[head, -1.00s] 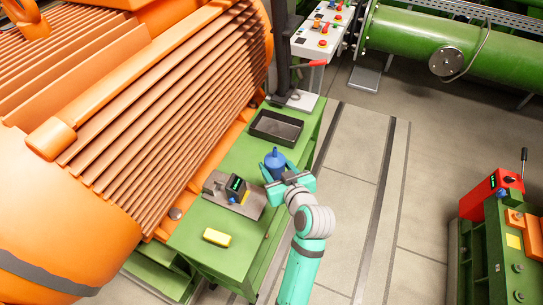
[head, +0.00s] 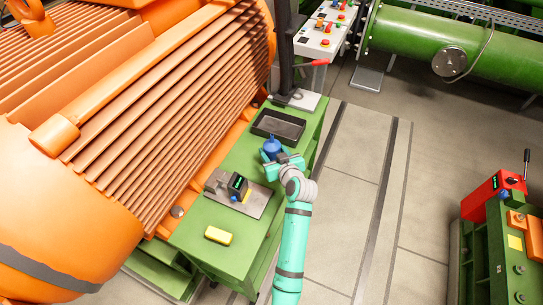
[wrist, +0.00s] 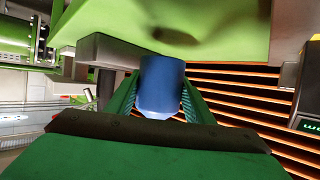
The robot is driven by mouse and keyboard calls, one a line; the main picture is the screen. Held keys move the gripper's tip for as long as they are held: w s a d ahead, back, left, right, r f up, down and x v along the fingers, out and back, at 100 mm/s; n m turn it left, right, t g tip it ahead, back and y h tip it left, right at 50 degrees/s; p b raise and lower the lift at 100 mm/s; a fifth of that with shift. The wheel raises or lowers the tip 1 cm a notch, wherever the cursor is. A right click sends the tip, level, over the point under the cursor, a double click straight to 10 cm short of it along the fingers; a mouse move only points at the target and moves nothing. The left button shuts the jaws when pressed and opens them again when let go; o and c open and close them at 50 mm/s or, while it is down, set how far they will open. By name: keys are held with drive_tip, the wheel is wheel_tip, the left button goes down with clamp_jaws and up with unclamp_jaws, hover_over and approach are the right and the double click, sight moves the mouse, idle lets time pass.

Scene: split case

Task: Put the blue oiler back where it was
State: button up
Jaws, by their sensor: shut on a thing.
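The blue oiler (head: 272,147) is held in my gripper (head: 281,160) over the green bench, just on the near side of the black tray. In the wrist view the oiler (wrist: 162,85) sits between the two teal fingers (wrist: 160,103), which are shut on its sides. A dark shadow lies on the green bench top there, apart from the oiler, so it appears to be held above the surface. My gripper hides part of the oiler in the head view.
The black tray (head: 279,137) looks empty. A grey plate with a small display device (head: 237,187) lies nearer, then a yellow block (head: 218,235). The large orange finned machine (head: 150,110) borders the bench on the left. A dark post (head: 284,50) stands behind the tray.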

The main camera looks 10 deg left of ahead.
sight(272, 156)
drive_tip(key=shift+w+a+f, duration=0.15)
drive_tip(key=shift+f, duration=1.5)
drive_tip(key=shift+f, duration=0.15)
drive_tip(key=o, duration=1.2)
drive_tip(key=shift+r, duration=0.2)
drive_tip(key=v, duration=1.2)
